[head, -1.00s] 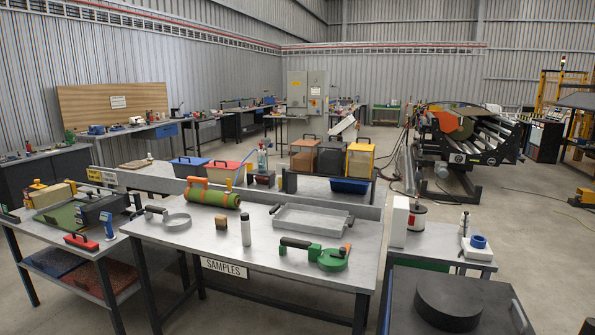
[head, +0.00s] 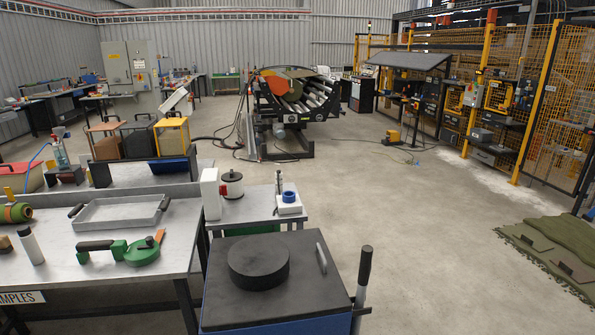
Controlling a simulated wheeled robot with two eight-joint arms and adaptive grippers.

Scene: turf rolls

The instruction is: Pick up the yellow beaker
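I cannot make out a yellow beaker in the head view. Neither of my grippers shows. The metal bench (head: 190,232) at the left carries a grey tray (head: 122,213), a green tool with a dark handle (head: 140,250), a pale cylinder (head: 31,246) and part of a green roll with an orange end (head: 17,212).
A dark-topped cart (head: 306,310) with a black disc (head: 259,261) stands close in front. Behind it, a small table (head: 262,207) holds a blue ring (head: 289,196). A roller machine (head: 292,105) stands farther back. The floor (head: 405,215) at centre right is clear up to green mats (head: 560,237).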

